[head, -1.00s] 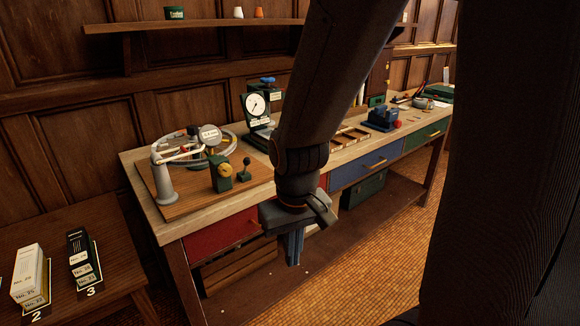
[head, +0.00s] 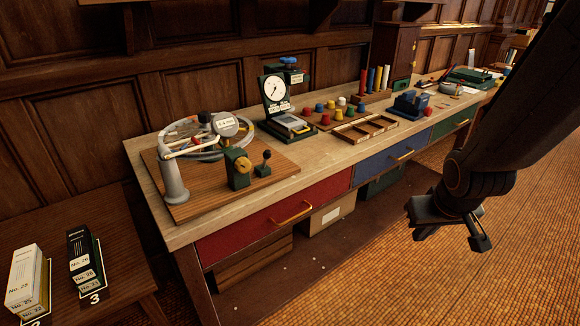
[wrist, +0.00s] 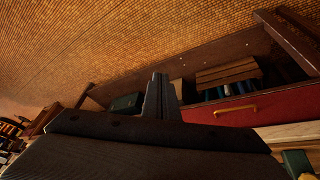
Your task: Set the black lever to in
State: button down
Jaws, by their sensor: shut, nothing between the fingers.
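The stem looks roughly upright, leaning slightly right; no "in" mark can be read. My gripper (head: 426,231) is shut and empty, in front of the bench and far to the right of the lever. In the wrist view its closed fingers (wrist: 160,88) point toward the floor and lower shelf. The lever is not clearly visible there.
On the wooden board (head: 190,208), a green block with a brass knob (head: 240,168) stands left of the lever, near a grey post (head: 172,180) and coiled hose. A dial gauge (head: 276,92) stands behind. A red drawer (head: 270,220) lies below. Floor before the bench is open.

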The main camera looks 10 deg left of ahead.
jog(key=w+a+f+n+t+y+b, duration=0.1)
jog(key=w+a+f+n+t+y, duration=0.2)
jog(key=w, duration=0.5)
jog(key=n+t+y+b, duration=0.2)
jog(key=n+y+b, duration=0.4)
jog(key=y, duration=0.9)
send_near(270, 157)
jog(key=shift+n, duration=0.6)
jog(key=p+x, duration=0.4)
jog(key=x, duration=0.1)
jog(key=shift+a+f, duration=0.1)
jog(key=shift+f, duration=0.05)
jog(key=shift+w+a, duration=0.45)
jog(key=shift+a, duration=0.1)
